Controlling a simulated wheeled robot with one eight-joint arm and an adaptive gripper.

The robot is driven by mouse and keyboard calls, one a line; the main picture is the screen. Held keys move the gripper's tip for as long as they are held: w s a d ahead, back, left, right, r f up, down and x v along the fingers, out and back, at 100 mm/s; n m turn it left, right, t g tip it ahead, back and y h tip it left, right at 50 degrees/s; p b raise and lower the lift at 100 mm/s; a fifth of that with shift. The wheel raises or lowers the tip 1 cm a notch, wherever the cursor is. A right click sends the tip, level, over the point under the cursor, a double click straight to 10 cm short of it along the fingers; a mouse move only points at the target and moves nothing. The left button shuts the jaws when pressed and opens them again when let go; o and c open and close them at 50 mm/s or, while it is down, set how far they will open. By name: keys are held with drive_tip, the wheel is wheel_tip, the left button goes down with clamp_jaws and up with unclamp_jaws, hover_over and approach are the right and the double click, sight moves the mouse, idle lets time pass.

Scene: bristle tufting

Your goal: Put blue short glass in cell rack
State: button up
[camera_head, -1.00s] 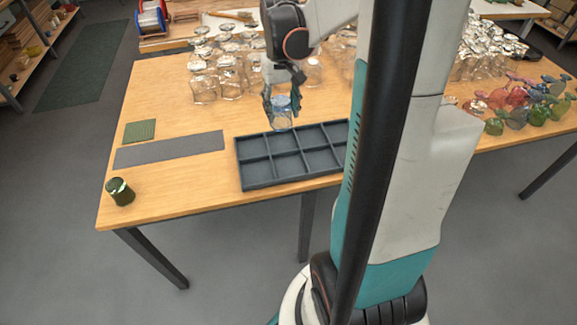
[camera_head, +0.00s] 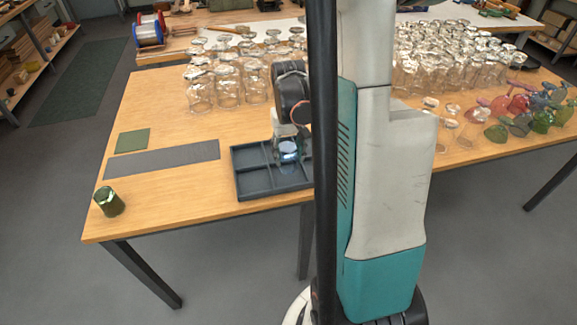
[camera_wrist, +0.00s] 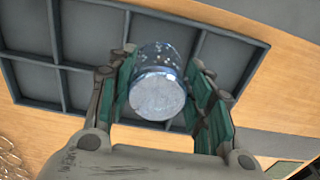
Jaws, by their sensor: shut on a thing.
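The blue short glass (camera_wrist: 160,80) is between the two green-padded fingers of my gripper (camera_wrist: 165,95) in the wrist view. My gripper is shut on it. In the head view the glass (camera_head: 289,150) shows as a pale blue spot at my gripper (camera_head: 287,148), over the dark cell rack (camera_head: 262,189). The rack (camera_wrist: 28,55) also fills the upper left of the wrist view, with the glass in front of its cells. The rack's right part is hidden behind my arm in the head view. I cannot tell whether the glass touches the rack.
Clear glasses (camera_head: 228,85) crowd the table behind the rack, with more at the back right. Coloured glasses (camera_head: 520,115) stand at the right. A grey strip (camera_head: 162,159), a green mat (camera_head: 132,140) and a green cup (camera_head: 109,202) are on the left.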

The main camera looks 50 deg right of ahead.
drive_tip(key=shift+f+b, duration=0.85)
drive_tip(key=shift+f, duration=1.3)
drive_tip(key=shift+f, duration=0.2)
drive_tip(key=o, duration=1.2)
drive_tip(key=shift+r, duration=0.15)
wheel_tip(320, 180, up, 12)
drive_tip(key=p, duration=0.4)
drive_tip(key=shift+p, duration=0.35)
